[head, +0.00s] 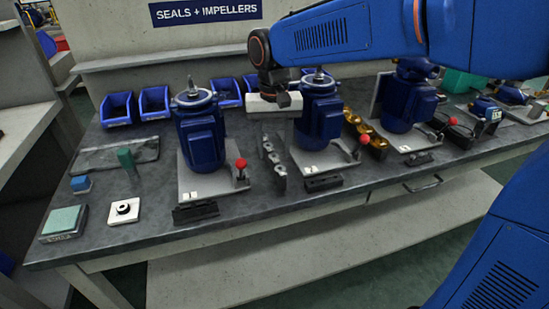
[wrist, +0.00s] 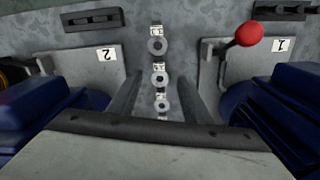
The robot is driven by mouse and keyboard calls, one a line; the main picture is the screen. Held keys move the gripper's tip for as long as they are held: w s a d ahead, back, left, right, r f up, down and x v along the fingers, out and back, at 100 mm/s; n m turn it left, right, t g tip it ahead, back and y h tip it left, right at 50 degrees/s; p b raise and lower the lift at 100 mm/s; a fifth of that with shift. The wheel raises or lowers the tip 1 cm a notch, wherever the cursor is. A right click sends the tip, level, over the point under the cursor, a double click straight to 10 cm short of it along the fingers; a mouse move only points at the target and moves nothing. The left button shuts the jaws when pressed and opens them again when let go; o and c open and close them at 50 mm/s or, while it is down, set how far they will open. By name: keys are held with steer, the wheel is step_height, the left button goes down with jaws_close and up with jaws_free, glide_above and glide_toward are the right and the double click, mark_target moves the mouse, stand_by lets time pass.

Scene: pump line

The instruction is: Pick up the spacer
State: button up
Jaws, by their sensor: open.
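Three small grey ring-shaped parts, which look like spacers, sit in a row on labelled holders between two pump stations. The wrist view shows the far ring (wrist: 157,46), the middle ring (wrist: 160,77) and the near ring (wrist: 161,104). The row of holders (head: 272,163) shows small in the head view. I cannot tell which ring is the task's spacer. My gripper (wrist: 165,75) is open above the row, with its two dark fingers either side of it and nothing held. In the head view my gripper (head: 275,104) is above and behind the holders.
A blue pump (head: 201,135) stands left of the row and another blue pump (head: 320,112) right of it, both close to my gripper. A red-knobbed lever (head: 241,170) stands beside the left pump. Blue bins (head: 117,108) stand at the back. A black ring on a white plate (head: 124,210) lies front left.

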steer(key=shift+f, duration=0.25)
stand_by(0.5)
steer(key=c, duration=1.1)
